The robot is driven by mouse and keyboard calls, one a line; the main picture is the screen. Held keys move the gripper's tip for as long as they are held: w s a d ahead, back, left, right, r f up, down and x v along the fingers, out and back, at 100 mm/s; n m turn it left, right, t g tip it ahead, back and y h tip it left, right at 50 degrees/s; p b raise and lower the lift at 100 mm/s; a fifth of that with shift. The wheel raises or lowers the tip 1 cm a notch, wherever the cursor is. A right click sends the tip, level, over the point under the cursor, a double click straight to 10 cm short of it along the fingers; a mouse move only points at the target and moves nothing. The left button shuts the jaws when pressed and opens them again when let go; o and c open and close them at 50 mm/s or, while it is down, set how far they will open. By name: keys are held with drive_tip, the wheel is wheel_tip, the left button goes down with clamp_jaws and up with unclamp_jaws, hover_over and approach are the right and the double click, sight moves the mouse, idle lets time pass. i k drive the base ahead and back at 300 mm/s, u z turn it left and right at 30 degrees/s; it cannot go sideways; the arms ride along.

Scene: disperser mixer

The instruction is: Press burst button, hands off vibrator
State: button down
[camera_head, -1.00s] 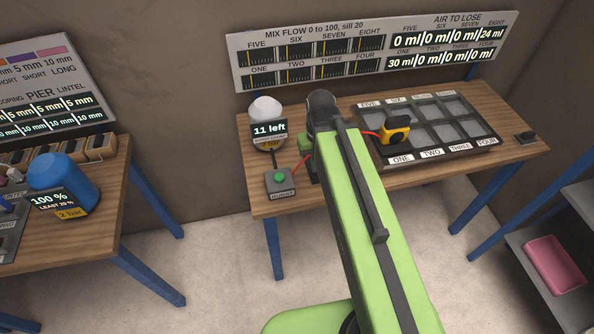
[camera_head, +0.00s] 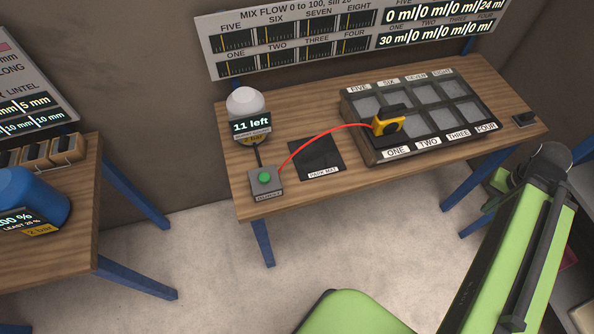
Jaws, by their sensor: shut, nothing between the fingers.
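The burst button (camera_head: 265,177) is a green button on a small grey box at the front left of the wooden bench. Nothing touches it. The yellow and black vibrator (camera_head: 389,124) stands on the left part of the dark mould tray (camera_head: 432,146), over or near compartment ONE. A red cable (camera_head: 318,138) runs from it to the button box. Nothing grips the vibrator. My green arm (camera_head: 527,240) is at the right, well away from both. My gripper is hidden or out of frame.
A white-domed canister (camera_head: 245,103) with a display reading "11 left" stands behind the button. A dark park mat (camera_head: 316,159) lies empty between button and tray. A small dark switch (camera_head: 525,119) is at the bench's right end. A blue canister (camera_head: 30,200) stands on the left bench.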

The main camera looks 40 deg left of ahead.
sight(265, 177)
drive_tip(key=z, duration=0.1)
drive_tip(key=k, duration=1.65)
drive_tip(key=u, duration=2.55)
drive_tip(key=i, duration=1)
drive_tip(key=u, duration=0.05)
